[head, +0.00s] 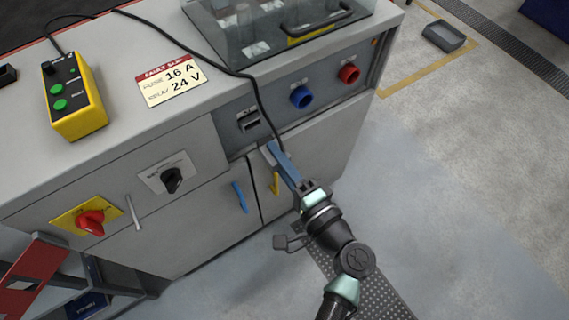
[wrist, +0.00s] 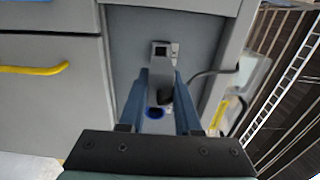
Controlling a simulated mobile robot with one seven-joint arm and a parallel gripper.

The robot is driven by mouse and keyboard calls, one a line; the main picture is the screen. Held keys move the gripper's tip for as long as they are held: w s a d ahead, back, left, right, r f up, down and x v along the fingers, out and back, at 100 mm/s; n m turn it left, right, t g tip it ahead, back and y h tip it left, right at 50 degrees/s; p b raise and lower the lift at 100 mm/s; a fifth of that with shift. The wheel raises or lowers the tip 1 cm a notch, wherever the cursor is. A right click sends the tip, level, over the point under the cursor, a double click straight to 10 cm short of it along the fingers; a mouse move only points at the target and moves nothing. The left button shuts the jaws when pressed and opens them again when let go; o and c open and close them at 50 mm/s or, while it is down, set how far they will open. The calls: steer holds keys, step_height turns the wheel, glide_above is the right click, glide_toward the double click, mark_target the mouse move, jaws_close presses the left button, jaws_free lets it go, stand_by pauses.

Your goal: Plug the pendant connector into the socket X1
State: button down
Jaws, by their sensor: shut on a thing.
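The socket X1 (head: 249,121) is a grey housing with a dark opening on the cabinet's front panel, left of the blue round socket (head: 301,97). It also shows in the wrist view (wrist: 162,49), just beyond my fingertips. My gripper (head: 271,148) is below and right of the socket in the head view. The connector appears apart from the socket in the head view. Its black cable (head: 259,95) runs up over the cabinet top towards the yellow pendant (head: 77,101).
A red round socket (head: 348,74) is farther right on the panel. Blue (head: 239,197) and yellow (head: 275,183) door handles stand out below. A fault slip (head: 171,84) lies on the cabinet top beside a clear cover (head: 270,28).

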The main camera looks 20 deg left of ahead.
steer(key=shift+x, duration=1.5)
steer(key=shift+b+x, duration=0.75)
steer(key=shift+x, duration=0.65)
stand_by(0.8)
steer(key=c, duration=0.5)
jaws_free()
steer(key=shift+d, duration=0.1)
steer(key=p+v, duration=0.1)
steer(key=v, duration=1.1)
steer(key=shift+s+d, duration=0.25)
steer(key=shift+s, duration=0.05)
